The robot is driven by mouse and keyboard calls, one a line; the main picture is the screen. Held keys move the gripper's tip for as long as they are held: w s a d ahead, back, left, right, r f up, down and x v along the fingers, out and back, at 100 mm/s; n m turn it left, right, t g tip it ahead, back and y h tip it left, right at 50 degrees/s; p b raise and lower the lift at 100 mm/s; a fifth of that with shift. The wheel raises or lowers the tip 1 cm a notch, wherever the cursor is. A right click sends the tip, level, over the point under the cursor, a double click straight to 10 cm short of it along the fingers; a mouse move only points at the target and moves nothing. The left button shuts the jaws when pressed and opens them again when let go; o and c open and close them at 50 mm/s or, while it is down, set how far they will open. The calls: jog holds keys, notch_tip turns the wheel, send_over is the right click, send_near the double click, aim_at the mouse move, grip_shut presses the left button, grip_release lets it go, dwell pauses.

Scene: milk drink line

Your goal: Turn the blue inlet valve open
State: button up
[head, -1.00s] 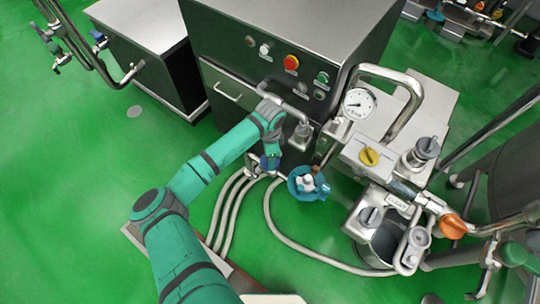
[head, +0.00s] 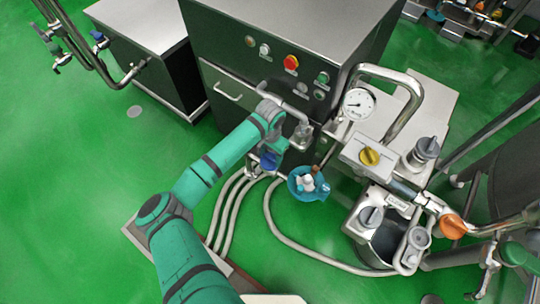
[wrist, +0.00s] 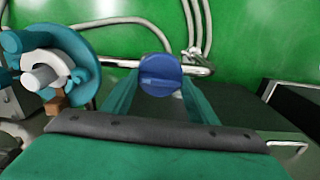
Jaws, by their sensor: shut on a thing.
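The blue inlet valve (wrist: 160,74) has a round blue knob with a raised bar across its face. It sits in the middle of the wrist view, in front of metal pipework. My gripper (wrist: 159,82) has one green finger on each side of the knob and is shut on it. In the head view the blue valve (head: 268,160) shows just below my gripper (head: 272,150), left of the teal pump. My gripper partly covers the valve there, and its exact turn angle is hard to tell.
A round teal pump (head: 308,184) stands close on the right of the valve. Grey hoses (head: 285,235) curve over the green floor below. A steel cabinet (head: 285,60) with buttons stands behind. A yellow knob (head: 370,156) and an orange valve handle (head: 453,226) are farther right.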

aim_at(270, 158)
jog(key=shift+a+r+n, duration=0.1)
jog(key=shift+n, duration=0.2)
jog(key=o, duration=1)
jog(key=shift+o, duration=0.2)
notch_tip(270, 158, up, 11)
dwell(0.4)
